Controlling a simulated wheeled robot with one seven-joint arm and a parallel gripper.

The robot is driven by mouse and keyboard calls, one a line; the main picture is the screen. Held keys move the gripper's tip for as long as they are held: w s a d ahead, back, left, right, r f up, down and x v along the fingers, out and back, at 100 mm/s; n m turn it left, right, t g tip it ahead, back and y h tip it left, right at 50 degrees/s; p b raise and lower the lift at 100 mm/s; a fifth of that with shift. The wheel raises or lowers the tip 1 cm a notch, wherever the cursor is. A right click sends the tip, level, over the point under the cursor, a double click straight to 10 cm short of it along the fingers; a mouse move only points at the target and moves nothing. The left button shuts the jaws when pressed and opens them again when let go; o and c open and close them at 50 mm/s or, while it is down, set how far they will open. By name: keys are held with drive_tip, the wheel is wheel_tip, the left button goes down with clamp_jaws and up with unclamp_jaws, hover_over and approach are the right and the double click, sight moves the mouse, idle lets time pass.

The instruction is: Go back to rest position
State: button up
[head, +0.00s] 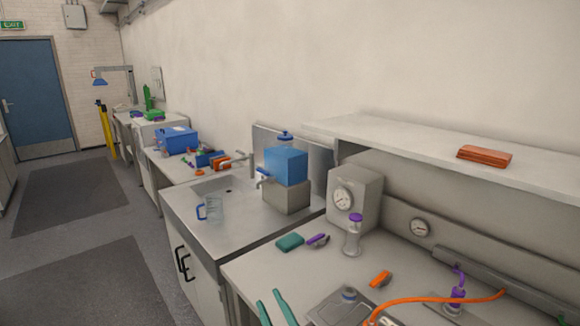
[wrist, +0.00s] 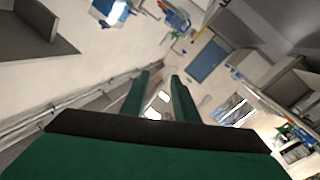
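My gripper (wrist: 160,78) shows in the wrist view as two dark green fingers with a clear gap between them. The gap holds nothing; only floor and distant room show through it. In the head view the two teal fingertips of my gripper (head: 271,299) rise from the bottom edge, in front of the workbench (head: 240,270). They stand apart and touch nothing that I can see. The rest of my arm is out of the head view.
On the bench are a teal block (head: 290,242), a purple-capped bottle (head: 353,237), a gauge box (head: 355,195) and an orange hose (head: 440,299). A shelf (head: 400,140) overhangs the bench. Floor at left is clear.

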drive_tip(key=s+f+m+h, duration=0.8)
drive_tip(key=s+f+m, duration=0.4)
drive_tip(key=s+f, duration=0.55)
drive_tip(key=s+d+f, duration=0.1)
drive_tip(key=s+d, duration=0.1)
drive_tip(key=s, duration=0.9)
drive_tip(key=s+d+f+n+g, duration=0.1)
drive_tip(key=s+d+f, duration=0.1)
drive_tip(key=s, duration=0.9)
drive_tip(key=shift+s+n+g, duration=0.25)
drive_tip(key=shift+n+g, duration=0.05)
